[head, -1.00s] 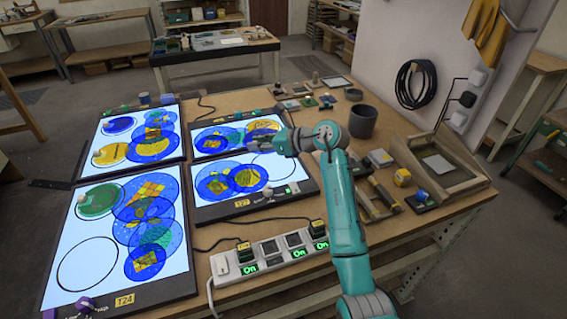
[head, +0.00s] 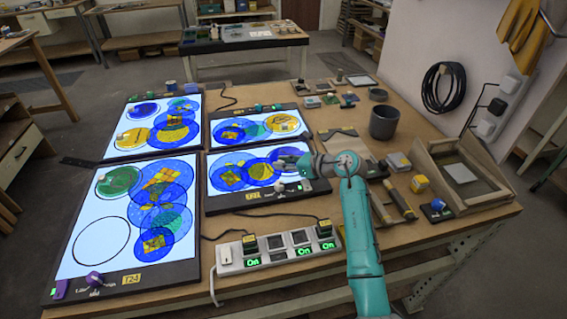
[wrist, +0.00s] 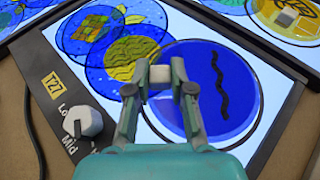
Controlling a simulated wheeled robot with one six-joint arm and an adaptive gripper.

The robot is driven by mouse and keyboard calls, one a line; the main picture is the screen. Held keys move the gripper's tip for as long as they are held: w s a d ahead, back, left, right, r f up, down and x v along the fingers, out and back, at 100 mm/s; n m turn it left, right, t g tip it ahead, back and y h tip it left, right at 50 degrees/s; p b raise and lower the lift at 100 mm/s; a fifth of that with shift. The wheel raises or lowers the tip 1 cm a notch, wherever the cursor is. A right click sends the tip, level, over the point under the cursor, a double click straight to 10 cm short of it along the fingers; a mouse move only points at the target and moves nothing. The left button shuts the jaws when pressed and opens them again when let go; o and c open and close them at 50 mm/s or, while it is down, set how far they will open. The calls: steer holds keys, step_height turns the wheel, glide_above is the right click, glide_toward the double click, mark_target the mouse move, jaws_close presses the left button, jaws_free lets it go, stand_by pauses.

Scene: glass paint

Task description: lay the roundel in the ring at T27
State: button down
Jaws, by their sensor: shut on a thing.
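The blue roundel with a black wavy line (wrist: 222,85) is under my gripper in the wrist view, and its blue edge (head: 288,152) shows by my gripper in the head view. My gripper (wrist: 160,80) is shut on the pale knob near its left edge. A dark ring line (wrist: 259,108) runs close around the roundel's right side on the lit panel tagged T27 (wrist: 53,84). The roundel lies over the ring, nearly lined up with it. I cannot tell whether it touches the glass. My fingers hide part of its left side.
Overlapping blue and yellow discs (wrist: 130,60) lie left of the roundel. A white dial (wrist: 82,121) stands on the panel's frame. Another panel with an empty ring (head: 101,240) is at front left. A power strip (head: 270,250) lies in front, and a grey pot (head: 384,122) stands behind right.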

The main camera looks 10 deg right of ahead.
steer(key=c, duration=1)
jaws_free()
steer(key=shift+f, duration=0.1)
steer(key=shift+s+d+r, duration=0.15)
steer(key=shift+r, duration=0.1)
steer(key=v, duration=1.1)
steer(key=shift+s+d+r, duration=0.15)
steer(key=shift+s, duration=0.05)
